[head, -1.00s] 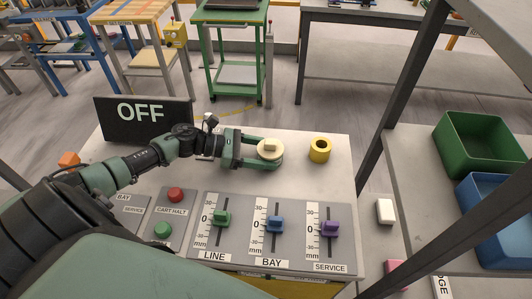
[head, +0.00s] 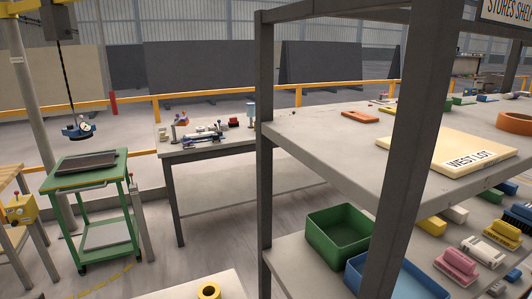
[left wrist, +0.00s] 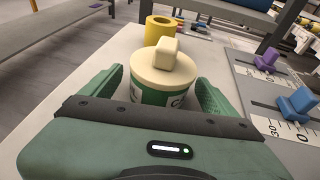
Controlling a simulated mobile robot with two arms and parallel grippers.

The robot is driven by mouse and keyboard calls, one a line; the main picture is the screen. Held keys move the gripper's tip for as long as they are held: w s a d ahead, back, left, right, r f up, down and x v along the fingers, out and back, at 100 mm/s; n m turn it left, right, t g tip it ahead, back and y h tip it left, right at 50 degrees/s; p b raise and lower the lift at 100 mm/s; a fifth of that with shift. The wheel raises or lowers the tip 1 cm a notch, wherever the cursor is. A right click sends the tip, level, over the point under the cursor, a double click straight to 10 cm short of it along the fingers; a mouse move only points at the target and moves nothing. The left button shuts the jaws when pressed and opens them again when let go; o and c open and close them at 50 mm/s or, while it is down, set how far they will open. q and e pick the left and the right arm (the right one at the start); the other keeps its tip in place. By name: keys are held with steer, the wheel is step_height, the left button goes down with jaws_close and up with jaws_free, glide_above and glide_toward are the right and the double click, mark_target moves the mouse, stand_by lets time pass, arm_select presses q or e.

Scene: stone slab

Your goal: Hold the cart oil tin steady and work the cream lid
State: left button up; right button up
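The cart oil tin (left wrist: 150,97) is green and white and stands upright on the pale bench top in the left wrist view. Its cream lid (left wrist: 163,68), with a blocky knob, sits on top. The far side of the tin is hidden. The head view shows neither the tin nor my grippers; my right gripper is in no view.
A yellow ring (head: 209,291) stands on the bench beyond the tin. Blue (left wrist: 298,102) and purple (left wrist: 268,60) sliders are at the right. The head view shows a grey shelf rack (head: 300,135) with a green bin (head: 340,232) and a blue bin (head: 395,280), and a green cart (head: 90,170).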

arm_select(q)
steer(key=v, duration=1.2)
